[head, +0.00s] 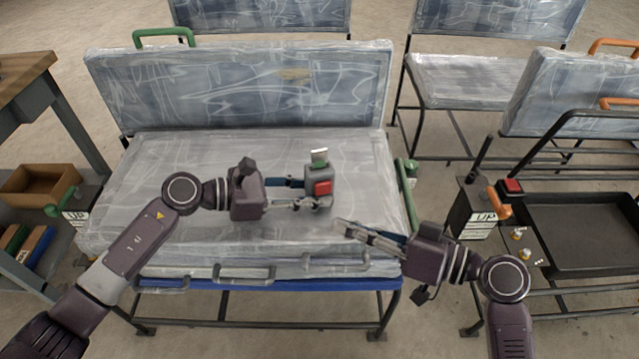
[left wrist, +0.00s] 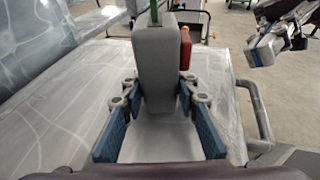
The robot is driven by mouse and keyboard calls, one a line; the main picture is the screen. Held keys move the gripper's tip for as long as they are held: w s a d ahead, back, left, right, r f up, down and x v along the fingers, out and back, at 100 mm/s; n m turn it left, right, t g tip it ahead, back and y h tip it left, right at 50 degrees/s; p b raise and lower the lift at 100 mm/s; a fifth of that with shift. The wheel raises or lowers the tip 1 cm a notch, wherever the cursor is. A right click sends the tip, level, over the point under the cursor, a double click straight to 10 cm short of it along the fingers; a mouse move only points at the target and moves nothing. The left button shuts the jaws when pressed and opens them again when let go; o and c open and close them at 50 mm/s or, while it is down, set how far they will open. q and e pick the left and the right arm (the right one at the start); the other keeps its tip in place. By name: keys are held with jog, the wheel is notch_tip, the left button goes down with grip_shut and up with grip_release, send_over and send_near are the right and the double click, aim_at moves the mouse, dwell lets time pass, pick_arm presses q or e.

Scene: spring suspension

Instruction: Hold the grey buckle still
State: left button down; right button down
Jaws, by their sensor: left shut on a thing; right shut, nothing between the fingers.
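The grey buckle (head: 318,172) stands upright over the plastic-wrapped seat (head: 150,160), with a red button on its side and a pale metal tongue at its top. In the left wrist view the grey buckle (left wrist: 157,70) stands between the blue-padded fingers. My left gripper (head: 314,191) is shut on its lower part, one finger on each side. In the left wrist view my left gripper (left wrist: 160,98) partly hides the buckle's lower sides. My right gripper (head: 342,224) is shut and empty, to the right of and nearer than the buckle, apart from it.
The wrapped backrest (head: 240,85) rises behind the seat. Grey loop handles (head: 245,272) line the front edge. A green handle (head: 406,200) is at the seat's right. A black tray (head: 590,230) and a control box with a red button (head: 510,186) stand farther right.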

pick_arm(q)
jog(key=c, duration=1.4)
grip_release()
